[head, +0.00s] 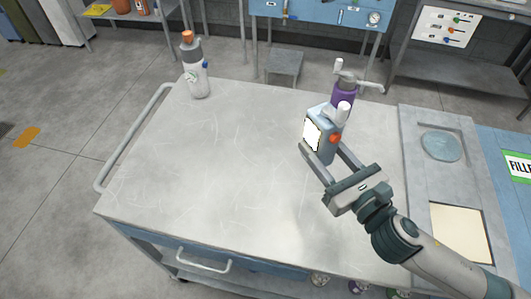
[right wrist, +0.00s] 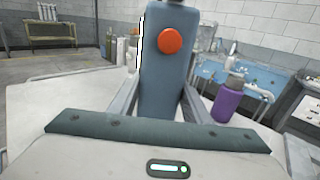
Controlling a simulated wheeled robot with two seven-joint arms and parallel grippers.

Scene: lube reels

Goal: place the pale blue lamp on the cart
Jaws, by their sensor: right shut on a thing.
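The pale blue lamp (head: 324,131) has a lit white panel on its left face and an orange button on its side. My right gripper (head: 322,154) is shut on it, a finger on each side. In the right wrist view the lamp (right wrist: 166,75) stands upright between the fingers. The lamp is over the right part of the cart's grey top (head: 220,150); I cannot tell whether its base touches the top. My left gripper is not in view.
A purple bottle with a pump top (head: 343,93) stands just behind the lamp. A white bottle with an orange cap (head: 196,70) stands at the cart's far left corner. The middle and left of the top are clear. A grey bench (head: 415,125) adjoins at right.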

